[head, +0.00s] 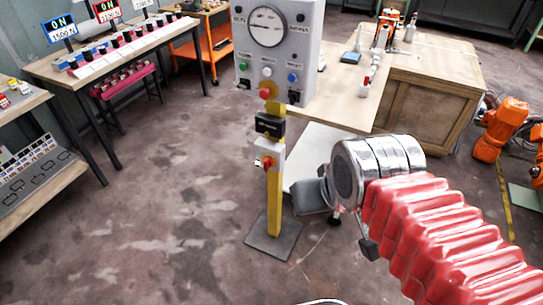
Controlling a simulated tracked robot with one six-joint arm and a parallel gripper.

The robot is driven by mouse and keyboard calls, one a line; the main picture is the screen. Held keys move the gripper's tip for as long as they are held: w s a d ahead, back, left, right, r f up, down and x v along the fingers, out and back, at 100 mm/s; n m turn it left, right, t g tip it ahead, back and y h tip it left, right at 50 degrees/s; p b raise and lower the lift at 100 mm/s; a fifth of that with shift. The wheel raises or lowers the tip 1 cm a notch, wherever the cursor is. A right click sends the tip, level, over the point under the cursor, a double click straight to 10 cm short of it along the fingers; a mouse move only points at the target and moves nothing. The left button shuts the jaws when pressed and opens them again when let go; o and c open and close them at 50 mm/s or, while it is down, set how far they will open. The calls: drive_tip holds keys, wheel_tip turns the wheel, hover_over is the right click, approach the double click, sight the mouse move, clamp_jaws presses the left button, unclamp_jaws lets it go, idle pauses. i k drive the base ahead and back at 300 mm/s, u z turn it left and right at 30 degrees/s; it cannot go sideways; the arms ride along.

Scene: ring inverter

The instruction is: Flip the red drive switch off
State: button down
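A yellow post (274,200) stands on a dark square base plate and carries a grey control panel (300,50) with a round dial. A red button (265,93) sits at the panel's lower left edge. Lower on the post, a grey box bears a red knob or switch (267,162). I cannot read a label that says which of these is the drive switch, nor its position. My gripper (313,196) is at the end of my red-sleeved arm, just right of the post and below the red knob. Its fingers are partly hidden and their opening is unclear.
A wooden bench (425,95) stands behind my arm, and an orange cart (202,48) at the back. Orange machinery (501,130) is at the right. Floor left of the post is clear.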

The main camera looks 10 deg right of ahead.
sight(267, 162)
drive_tip(key=u, duration=0.05)
drive_tip(key=i, duration=0.75)
drive_tip(key=u, duration=1.05)
